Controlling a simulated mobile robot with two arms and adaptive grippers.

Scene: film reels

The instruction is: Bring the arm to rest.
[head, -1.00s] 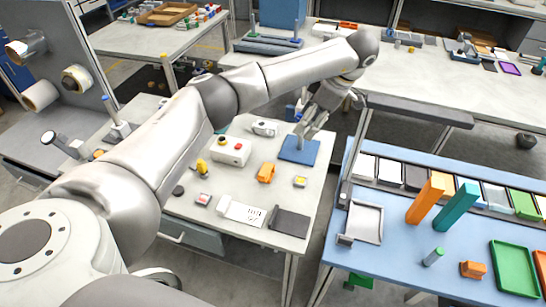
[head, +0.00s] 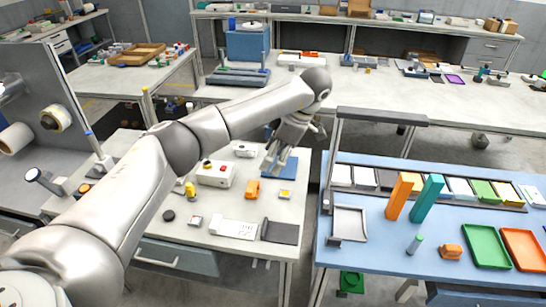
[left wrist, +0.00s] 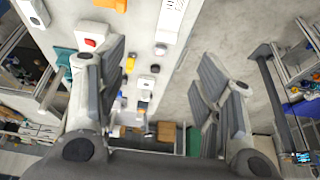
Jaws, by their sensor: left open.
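My left arm (head: 190,140) reaches from the lower left across the head view, over the white work table (head: 215,260). My left gripper (head: 278,160) hangs at its far end, above or in front of a blue pad (head: 287,170) at the table's right rear. In the left wrist view the two fingers of this gripper (left wrist: 160,95) stand wide apart with nothing between them. In the head view I cannot tell how far the fingertips are from the blue pad. My right gripper is not in view.
On the table stand a white box with buttons (head: 215,174), an orange item (head: 253,189) and a dark flat plate (head: 280,232). To the right, a blue table (head: 370,253) holds orange and teal blocks, trays and an upright frame (head: 333,160). A gap separates both tables.

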